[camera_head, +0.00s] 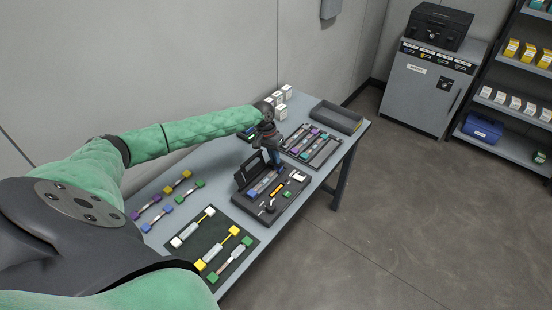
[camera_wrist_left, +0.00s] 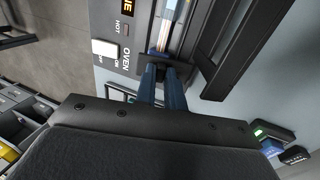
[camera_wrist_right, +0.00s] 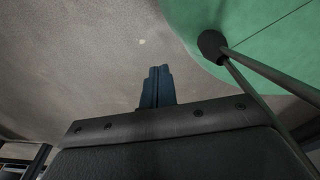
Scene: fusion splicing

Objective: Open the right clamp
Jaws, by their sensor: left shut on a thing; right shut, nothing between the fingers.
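The dark splicer (camera_head: 262,217) stands on the table with its lid (camera_head: 249,168) raised at the back. My left gripper (camera_head: 276,165) reaches down to the splicer's far right end. In the left wrist view my left gripper (camera_wrist_left: 160,72) is shut on a small black part, which appears to be the right clamp (camera_wrist_left: 151,71). The fingers hide much of that clamp, and how far it is raised cannot be told. My right gripper (camera_wrist_right: 157,88) is shut and empty in the right wrist view, over bare floor; the head view does not show it.
A mat (camera_head: 207,231) with several connector pieces lies in front of the splicer. A sorting tray (camera_head: 313,154), an empty grey tray (camera_head: 337,117) and small white boxes (camera_head: 278,97) stand behind it. A grey cabinet (camera_head: 425,90) and shelves stand away at the right.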

